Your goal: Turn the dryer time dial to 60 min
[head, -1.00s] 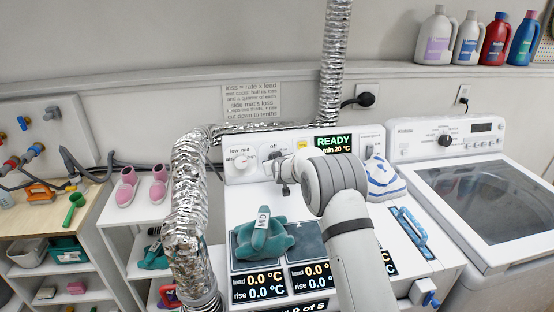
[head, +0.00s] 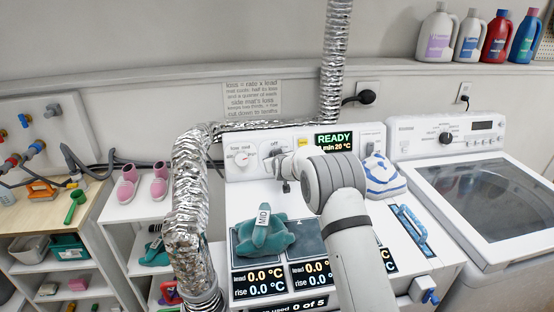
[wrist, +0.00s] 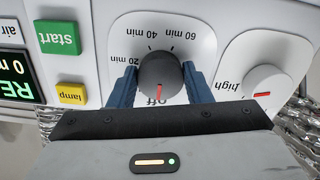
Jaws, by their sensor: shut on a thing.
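The time dial (wrist: 158,75) is a round dark grey knob on the white dryer panel, seen upside down in the wrist view. Its red mark points at "off". Marks for 20, 40 and 60 min are printed around it. My gripper (wrist: 160,80) has one blue finger on each side of the knob and is shut on it. In the head view my gripper (head: 284,178) is at the dryer panel, and my wrist hides most of the dial. The dryer display (head: 333,142) shows READY.
A white heat knob (head: 242,159) sits beside the dial. The green start button (wrist: 58,38) and yellow lamp button (wrist: 71,94) are on its other side. A silver duct (head: 190,205) runs along the left. A teal bundle (head: 265,236) and a striped cloth (head: 383,176) lie on the dryer top.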

